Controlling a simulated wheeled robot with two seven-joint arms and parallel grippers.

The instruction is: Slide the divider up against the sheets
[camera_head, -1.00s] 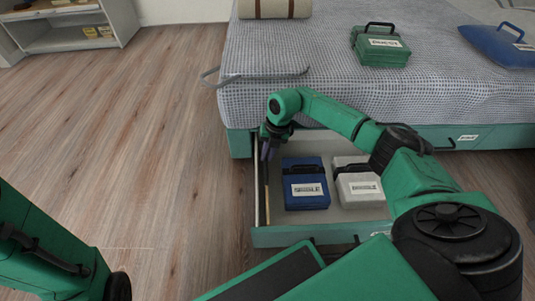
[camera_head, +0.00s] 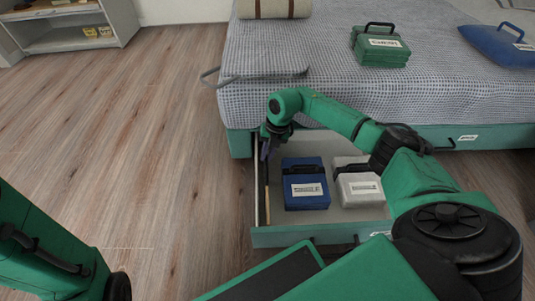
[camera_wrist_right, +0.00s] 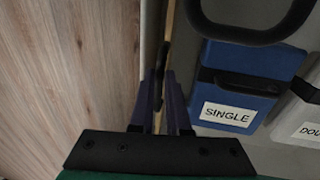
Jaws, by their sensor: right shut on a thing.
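The divider (camera_head: 267,207) is a thin tan strip standing along the left side of the open drawer (camera_head: 300,235). It also shows in the right wrist view (camera_wrist_right: 169,22), running up between my fingers. My right gripper (camera_head: 266,149) reaches down into the drawer's left side and is shut on the divider; its two fingers (camera_wrist_right: 161,88) flank the strip in the wrist view. The blue sheets pack (camera_head: 305,188), labelled SINGLE in the wrist view (camera_wrist_right: 245,65), lies to the right, with a gap from the divider. My left gripper is out of view.
A white pack (camera_head: 360,190) with a dark handle lies right of the blue one. The bed (camera_head: 330,95) stands behind and above the drawer, holding a green pack (camera_head: 380,50) and a blue pack (camera_head: 500,45). The wooden floor (camera_head: 170,130) to the left is clear.

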